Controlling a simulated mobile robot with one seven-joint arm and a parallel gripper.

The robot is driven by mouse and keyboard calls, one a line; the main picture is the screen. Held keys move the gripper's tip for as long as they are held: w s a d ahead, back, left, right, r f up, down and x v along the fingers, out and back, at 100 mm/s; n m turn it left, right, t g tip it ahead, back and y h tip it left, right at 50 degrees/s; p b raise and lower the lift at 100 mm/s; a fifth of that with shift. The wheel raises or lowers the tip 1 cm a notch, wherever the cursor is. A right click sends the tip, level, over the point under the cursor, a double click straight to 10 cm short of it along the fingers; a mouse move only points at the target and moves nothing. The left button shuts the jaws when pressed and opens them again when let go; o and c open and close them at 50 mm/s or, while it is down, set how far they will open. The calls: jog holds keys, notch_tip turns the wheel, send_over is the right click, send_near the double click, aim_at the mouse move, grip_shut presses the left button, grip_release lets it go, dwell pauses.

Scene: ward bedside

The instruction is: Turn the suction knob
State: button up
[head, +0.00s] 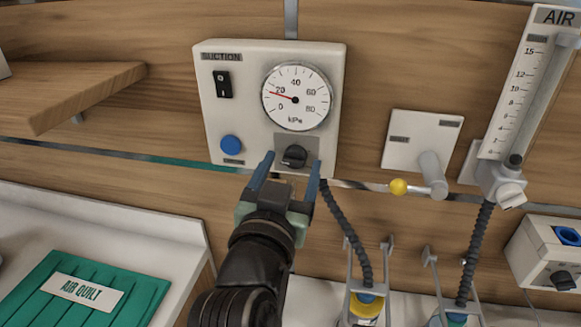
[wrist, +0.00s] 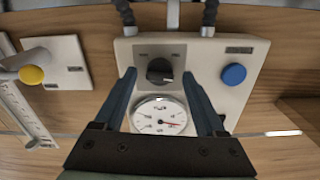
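The suction unit (head: 222,120) is a pale box on the wood wall. Its dark round knob (head: 294,156) sits at the lower right, below the dial gauge (head: 296,97), whose red needle points near 20. My gripper (head: 290,168) is open, with its two blue fingers reaching toward the knob from below. In the wrist view, where the unit appears upside down, the knob (wrist: 159,71) shows between the open fingertips (wrist: 159,76), with a gap on each side. How far the tips are from the panel is hard to tell.
The unit also has a black rocker switch (head: 222,84) and a blue button (head: 231,145). To the right are a lever with a yellow ball (head: 398,187) and an AIR flowmeter (head: 520,95). A dark hose (head: 350,235) hangs close beside my gripper. A wooden shelf (head: 90,88) juts out at left.

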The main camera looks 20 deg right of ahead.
jog(key=p+v, duration=0.2)
jog(key=v, duration=1.1)
jog(key=shift+w, duration=0.1)
dwell(0.5)
